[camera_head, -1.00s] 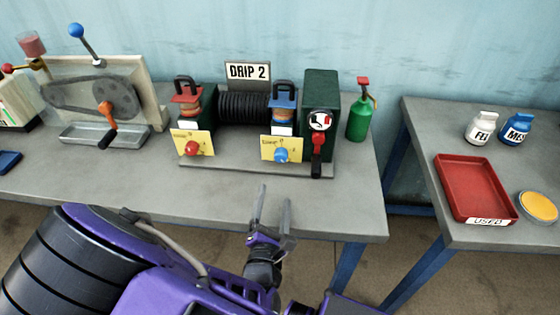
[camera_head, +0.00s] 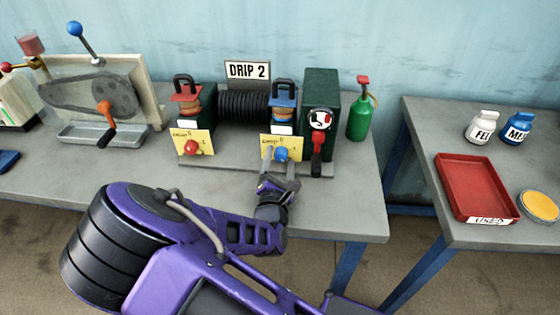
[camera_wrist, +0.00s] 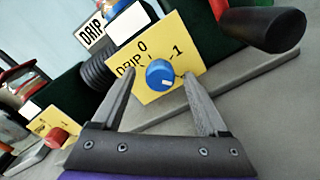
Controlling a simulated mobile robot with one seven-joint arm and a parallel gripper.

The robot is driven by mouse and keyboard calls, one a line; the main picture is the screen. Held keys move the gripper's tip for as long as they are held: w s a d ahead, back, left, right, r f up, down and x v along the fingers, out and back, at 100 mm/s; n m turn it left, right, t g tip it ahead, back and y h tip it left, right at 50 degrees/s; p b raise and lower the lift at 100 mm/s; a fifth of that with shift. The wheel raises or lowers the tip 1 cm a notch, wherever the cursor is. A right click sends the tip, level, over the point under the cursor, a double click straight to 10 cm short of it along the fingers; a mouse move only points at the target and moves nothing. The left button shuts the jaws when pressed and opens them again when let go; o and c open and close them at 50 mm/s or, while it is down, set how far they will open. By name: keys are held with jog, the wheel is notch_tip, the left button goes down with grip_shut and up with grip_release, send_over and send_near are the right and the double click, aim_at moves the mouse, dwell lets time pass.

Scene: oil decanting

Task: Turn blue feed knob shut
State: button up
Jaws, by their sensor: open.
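The blue feed knob (camera_head: 281,153) sits on a yellow plate (camera_head: 294,143) below the blue-topped oiler (camera_head: 284,97) of the DRIP 2 machine. In the wrist view the knob (camera_wrist: 160,74) shows a small pale mark low on its face, and the yellow plate (camera_wrist: 186,49) carries a 0 at top and a 1 at right. My gripper (camera_head: 280,156) is open in front of the plate. Its two fingers (camera_wrist: 161,86) stand to the left and right of the knob, apart from it as far as I can tell.
A red knob (camera_head: 192,147) on another yellow plate is to the left. A red-and-black crank handle (camera_head: 317,149) hangs close right of the blue knob. A green oil can (camera_head: 361,117) stands at the right end. The bench front (camera_head: 215,192) is clear.

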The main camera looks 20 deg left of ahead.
grip_shut()
